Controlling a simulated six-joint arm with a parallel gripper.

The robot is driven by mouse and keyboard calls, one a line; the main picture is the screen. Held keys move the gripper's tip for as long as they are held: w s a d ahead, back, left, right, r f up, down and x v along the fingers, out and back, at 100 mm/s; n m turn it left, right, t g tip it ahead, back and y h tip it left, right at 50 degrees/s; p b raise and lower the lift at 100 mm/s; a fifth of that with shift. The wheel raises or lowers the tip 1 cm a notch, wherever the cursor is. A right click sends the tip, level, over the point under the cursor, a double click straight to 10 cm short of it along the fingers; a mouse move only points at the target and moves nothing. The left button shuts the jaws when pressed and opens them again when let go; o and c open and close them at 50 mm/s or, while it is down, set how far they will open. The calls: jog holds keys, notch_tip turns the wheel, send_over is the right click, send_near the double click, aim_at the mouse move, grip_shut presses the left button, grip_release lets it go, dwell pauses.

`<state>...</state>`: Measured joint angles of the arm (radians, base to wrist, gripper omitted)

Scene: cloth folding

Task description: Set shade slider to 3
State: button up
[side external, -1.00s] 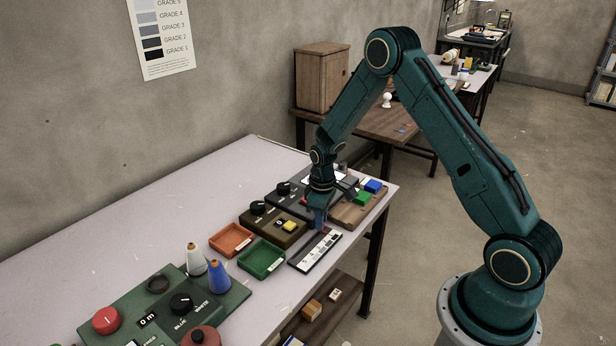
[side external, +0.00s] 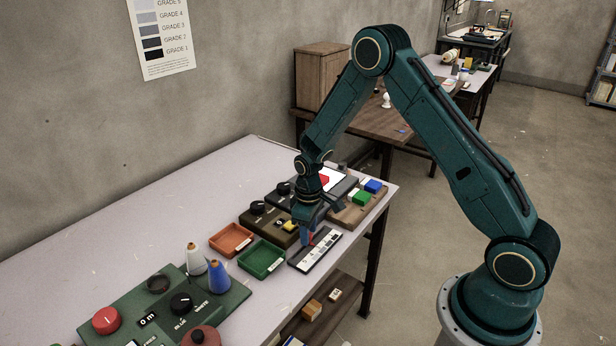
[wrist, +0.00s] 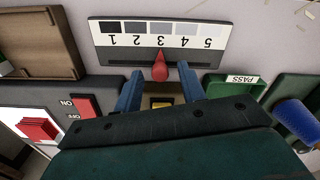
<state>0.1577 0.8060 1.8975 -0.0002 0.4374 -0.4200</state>
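The shade slider (wrist: 120,62) is a dark strip with a white scale numbered 1 to 5 and grey swatches, seen upside down in the wrist view. In the side view, the slider panel (side external: 322,251) lies near the table's front edge. Its red pointed knob (wrist: 160,68) is in line with the 3. My gripper (wrist: 161,70) is open, with one blue finger on each side of the knob and a visible gap on both sides. In the side view, my gripper (side external: 309,238) is low over the panel and hides part of it.
A green tray (side external: 262,259) and an orange tray (side external: 231,240) lie left of the slider. A dark box with a knob and yellow button (side external: 289,225) is behind it. A wooden board with green and blue blocks (side external: 372,187) is to the right.

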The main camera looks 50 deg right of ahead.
jog(key=shift+r, duration=0.15)
notch_tip(320, 180, up, 14)
jog(key=shift+f, duration=0.2)
dwell(0.7)
jog(key=s+a+r+m+t, duration=0.1)
jog(key=s+a+r+t, duration=0.25)
jog(key=s+r, duration=0.95)
jog(key=s+a+r+m+t, duration=0.1)
jog(key=s+r, duration=0.1)
jog(key=s, duration=0.4)
jog(key=s+a+r+m+t, duration=0.1)
jog(key=s+a+r, duration=0.1)
jog(key=s, duration=0.5)
jog(key=shift+a+r, duration=0.25)
jog(key=shift+r, duration=0.45)
